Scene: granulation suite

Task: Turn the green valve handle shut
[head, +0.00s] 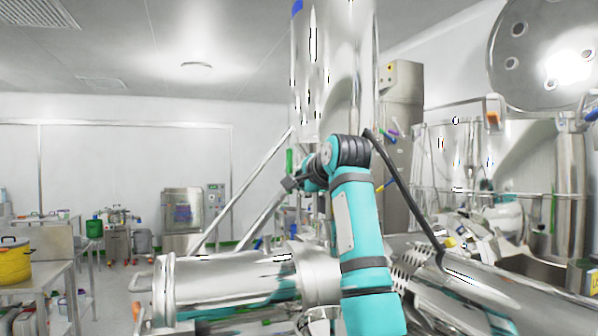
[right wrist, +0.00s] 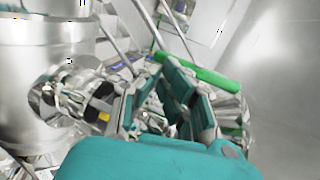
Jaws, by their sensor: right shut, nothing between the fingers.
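The green valve handle (head: 289,161) shows in the head view as a small upright green bar by the steel column, just above my right gripper (head: 291,185). In the right wrist view the green handle (right wrist: 208,76) is a long bar slanting down to the right, beyond the fingers of my right gripper (right wrist: 163,75). The right gripper is shut and empty. It is close to the handle, but I cannot tell whether it touches it. The fingers overlap part of the view around the handle's near end. My left gripper is not in view.
A tall steel vessel (head: 333,70) rises above the gripper, with slanted struts (head: 245,190) to its left. A horizontal steel cylinder (head: 225,278) lies below. Dense steel equipment (head: 480,155) fills the right. Open floor lies to the left, past a table with a yellow pot (head: 14,264).

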